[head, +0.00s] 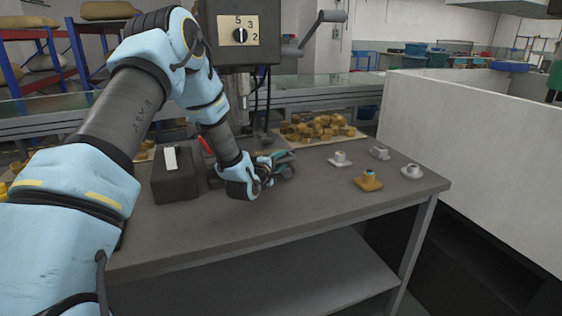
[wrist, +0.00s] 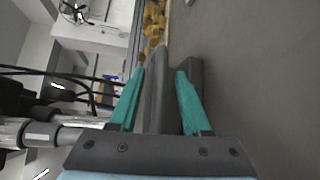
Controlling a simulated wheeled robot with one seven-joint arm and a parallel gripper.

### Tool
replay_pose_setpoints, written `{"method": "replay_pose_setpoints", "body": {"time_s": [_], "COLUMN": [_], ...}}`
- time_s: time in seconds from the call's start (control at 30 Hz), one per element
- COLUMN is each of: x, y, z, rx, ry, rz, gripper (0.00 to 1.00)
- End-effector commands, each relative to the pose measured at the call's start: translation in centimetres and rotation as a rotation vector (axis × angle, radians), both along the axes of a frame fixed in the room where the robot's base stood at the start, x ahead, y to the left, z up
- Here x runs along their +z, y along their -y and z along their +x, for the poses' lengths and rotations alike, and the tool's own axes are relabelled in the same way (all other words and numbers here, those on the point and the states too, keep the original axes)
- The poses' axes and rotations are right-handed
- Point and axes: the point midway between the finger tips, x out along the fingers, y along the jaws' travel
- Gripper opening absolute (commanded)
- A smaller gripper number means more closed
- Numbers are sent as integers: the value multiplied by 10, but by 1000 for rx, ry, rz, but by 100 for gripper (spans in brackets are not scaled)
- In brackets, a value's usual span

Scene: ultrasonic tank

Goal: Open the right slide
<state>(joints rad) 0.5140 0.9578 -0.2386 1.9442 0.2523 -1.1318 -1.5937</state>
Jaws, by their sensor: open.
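My gripper (head: 282,164) is low over the grey worktable, below the machine head, with its fingers pointing right. In the wrist view my gripper (wrist: 160,76) shows two teal fingers spread apart. A dark upright plate (wrist: 157,92) stands in the gap between them, and I see no clear grip on it. A dark block (wrist: 194,70) lies beside the right finger. Either dark part may belong to the right slide, but I cannot tell which. In the head view my arm and gripper hide most of this area.
The machine head (head: 240,32) with a dial hangs above. Brass parts (head: 318,128) are piled behind. Small flanged pieces, one brass (head: 368,181), stand at right. The table's front (head: 290,222) is clear.

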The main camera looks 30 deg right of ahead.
Motion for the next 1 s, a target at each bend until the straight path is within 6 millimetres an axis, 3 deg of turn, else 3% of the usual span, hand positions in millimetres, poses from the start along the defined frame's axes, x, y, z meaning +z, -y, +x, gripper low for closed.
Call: {"method": "replay_pose_setpoints", "body": {"time_s": [0.07,0.47,1.0], "x": [0,0,0], "y": [0,0,0], "z": [0,0,0], "rx": [0,0,0], "ry": [0,0,-1], "rz": [0,0,1], "gripper": [46,1,0]}}
